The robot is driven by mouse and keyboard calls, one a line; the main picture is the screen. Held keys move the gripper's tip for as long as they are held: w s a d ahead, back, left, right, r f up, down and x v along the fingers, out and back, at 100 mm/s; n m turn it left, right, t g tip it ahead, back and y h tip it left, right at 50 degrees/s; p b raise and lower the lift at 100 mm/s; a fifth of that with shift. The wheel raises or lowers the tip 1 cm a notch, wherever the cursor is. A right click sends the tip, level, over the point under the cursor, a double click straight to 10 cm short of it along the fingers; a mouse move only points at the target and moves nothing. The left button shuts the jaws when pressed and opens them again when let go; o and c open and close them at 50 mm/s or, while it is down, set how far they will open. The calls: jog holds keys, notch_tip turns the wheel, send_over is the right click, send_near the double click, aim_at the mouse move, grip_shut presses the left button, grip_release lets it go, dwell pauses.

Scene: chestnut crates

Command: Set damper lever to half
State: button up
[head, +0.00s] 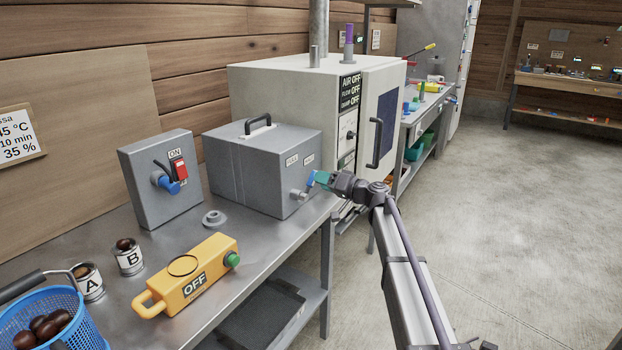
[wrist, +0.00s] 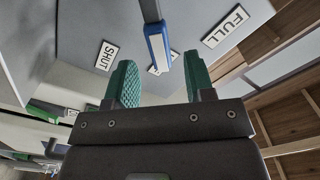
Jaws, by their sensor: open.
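The damper lever is a grey rod with a blue grip (head: 311,178) on the front face of the grey metal box (head: 262,170) in the head view. In the wrist view the blue grip (wrist: 158,45) lies between the SHUT label (wrist: 107,55) and the FULL label (wrist: 225,27), in front of a middle label (wrist: 172,57) whose text it mostly hides. My gripper (head: 322,179) is open at the lever. In the wrist view its green fingers (wrist: 160,82) stand apart, with the grip's end toward the gap between them. I cannot tell whether either finger touches it.
A white oven-like cabinet (head: 310,85) with a black door handle stands behind the box. A grey switch box (head: 162,178), a yellow OFF unit (head: 186,275), two labelled cans and a blue basket (head: 50,318) are on the bench. The floor at right is clear.

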jog(key=v, duration=0.4)
jog(key=shift+s+d, duration=0.2)
jog(key=shift+d, duration=0.1)
jog(key=s+d+f+m+g+h, duration=0.1)
jog(key=s+f+g+h, duration=0.2)
jog(key=s+f, duration=0.45)
jog(key=s+d+f+g+h, duration=0.1)
jog(key=s+f+g+h, duration=0.25)
jog(key=s, duration=0.65)
jog(key=s+d+f+m+g+h, duration=0.1)
jog(key=s+d+f+h, duration=0.15)
jog(key=s, duration=0.45)
jog(key=s+d+f+g+h, duration=0.1)
jog(key=s+d+f+h, duration=0.2)
jog(key=s, duration=0.4)
jog(key=s+d+f+m+g+h, duration=0.1)
jog(key=s+d+h, duration=0.25)
jog(key=s, duration=0.35)
notch_tip(320, 180, up, 18)
jog(key=s+d+p, duration=0.1)
jog(key=p, duration=1.6)
jog(key=shift+s+p, duration=0.4)
